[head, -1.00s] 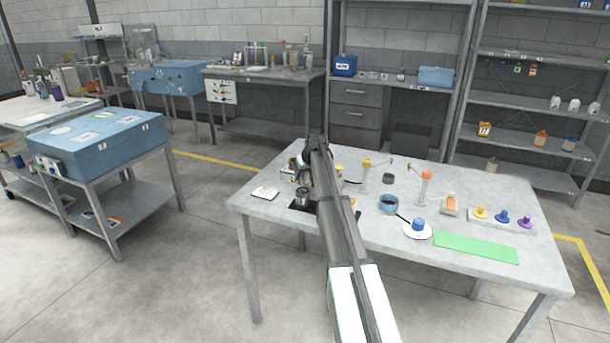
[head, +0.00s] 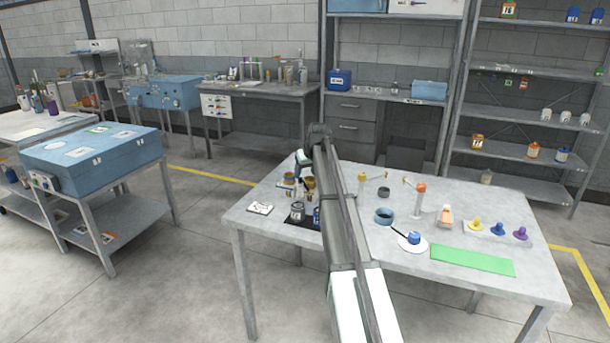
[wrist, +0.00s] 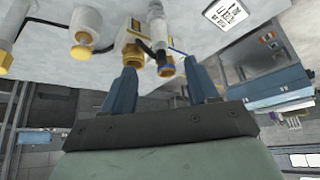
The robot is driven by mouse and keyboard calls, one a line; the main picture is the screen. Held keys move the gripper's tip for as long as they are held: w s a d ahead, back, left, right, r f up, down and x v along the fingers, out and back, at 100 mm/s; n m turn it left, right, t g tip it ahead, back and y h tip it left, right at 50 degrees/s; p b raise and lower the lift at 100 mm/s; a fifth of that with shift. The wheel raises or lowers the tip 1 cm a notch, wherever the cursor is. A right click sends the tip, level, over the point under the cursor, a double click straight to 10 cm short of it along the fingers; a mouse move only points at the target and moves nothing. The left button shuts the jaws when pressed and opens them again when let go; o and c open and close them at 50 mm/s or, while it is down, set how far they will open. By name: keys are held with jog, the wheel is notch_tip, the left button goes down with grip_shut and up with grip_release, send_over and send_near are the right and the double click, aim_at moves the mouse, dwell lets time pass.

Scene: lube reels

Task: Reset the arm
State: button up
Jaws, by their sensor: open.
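My arm reaches over the grey work table (head: 260,228) in the head view. The end of my arm is around the table's back left, and its fingertips are hard to make out there. In the wrist view my gripper (wrist: 160,68) is open, with two blue fingers apart and nothing held between them. A silver jar (head: 297,212) stands on a dark mat (head: 296,222), partly beside my arm.
Shelves (head: 520,145) stand behind.

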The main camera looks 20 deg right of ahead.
dwell(0.4)
jog(key=w+a+f+t+y, duration=0.15)
jog(key=w+a+f, duration=0.3)
jog(key=a, duration=0.75)
jog(key=w+a+f+m+y, duration=0.1)
jog(key=w+a+f+y, duration=0.15)
jog(key=a+f, duration=0.7)
jog(key=w+a+f+t+y, duration=0.15)
jog(key=w+a, duration=0.25)
jog(key=a, duration=1.2)
jog(key=s+d+f+g+h, duration=0.1)
jog(key=s+d+f+g, duration=0.25)
jog(key=s+f, duration=1.4)
jog(key=s+d+f+g+h, duration=0.2)
jog(key=s+d+f+g, duration=0.15)
jog(key=s+f, duration=1.4)
jog(key=s+d+f+g, duration=0.2)
jog(key=s+g, duration=0.1)
jog(key=s, duration=1.2)
jog(key=s+d+f+g+h, duration=0.1)
jog(key=s+f+g, duration=0.1)
jog(key=s, duration=1.2)
jog(key=s+d+f+g+h, duration=0.1)
jog(key=s+d+f+g, duration=0.1)
jog(key=s, duration=1.3)
notch_tip(320, 180, down, 2)
jog(key=shift+s+d+f+n+g, duration=0.1)
jog(key=shift+s+d+n+g, duration=0.3)
jog(key=shift+g, duration=0.4)
